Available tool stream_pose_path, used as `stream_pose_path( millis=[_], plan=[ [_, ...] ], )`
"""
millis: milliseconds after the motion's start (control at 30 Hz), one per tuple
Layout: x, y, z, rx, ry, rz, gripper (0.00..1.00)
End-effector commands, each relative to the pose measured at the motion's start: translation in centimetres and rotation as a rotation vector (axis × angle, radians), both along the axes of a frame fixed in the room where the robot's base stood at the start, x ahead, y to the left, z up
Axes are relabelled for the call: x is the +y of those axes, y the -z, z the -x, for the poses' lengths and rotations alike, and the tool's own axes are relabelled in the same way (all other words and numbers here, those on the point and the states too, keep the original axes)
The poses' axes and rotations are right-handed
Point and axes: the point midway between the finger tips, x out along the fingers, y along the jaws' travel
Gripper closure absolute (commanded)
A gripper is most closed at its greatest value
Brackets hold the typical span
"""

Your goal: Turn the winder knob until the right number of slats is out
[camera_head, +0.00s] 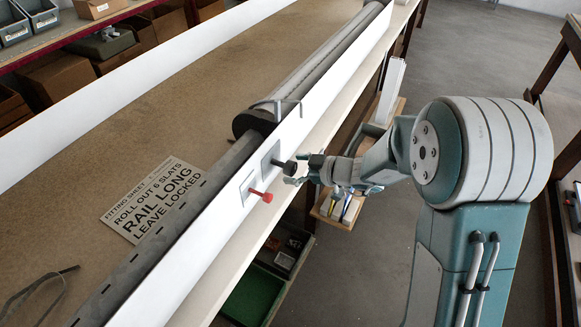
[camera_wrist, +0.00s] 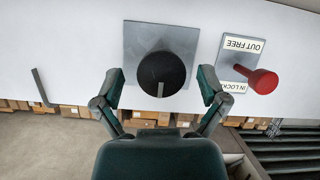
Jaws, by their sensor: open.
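The winder knob (camera_wrist: 162,70) is black and round, with a pale mark at its lower edge, on a grey square plate in the wrist view. It also shows on the white rail's face in the head view (camera_head: 280,167). My gripper (camera_wrist: 161,86) is open, one finger on each side of the knob, with visible gaps. In the head view my gripper (camera_head: 297,178) is close in front of the knob. The grey slatted curtain (camera_head: 168,226) extends from the shutter roll (camera_head: 315,72) toward the lower left. The fitting sheet (camera_head: 153,200) reads "ROLL OUT 6 SLATS, RAIL LONG, LEAVE LOCKED".
A red lock pin (camera_wrist: 262,80) sits beside the knob plate, on a plate labelled "OUT FREE" and "IN LOCK". A strap (camera_head: 35,292) lies on the bench. Boxes and bins fill shelves behind and below.

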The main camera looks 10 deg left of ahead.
Motion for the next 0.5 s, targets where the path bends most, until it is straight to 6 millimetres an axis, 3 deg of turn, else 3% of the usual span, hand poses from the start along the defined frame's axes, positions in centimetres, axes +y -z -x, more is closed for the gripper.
stream_pose_path(
  millis=[133,400,500],
  plan=[
    [1.01,0.41,-0.29,0.000,-0.001,0.001,0.08],
    [1.07,0.44,-0.35,-0.001,0.000,0.001,0.08],
    [1.04,0.43,-0.34,0.000,0.000,0.001,0.52]
  ],
)
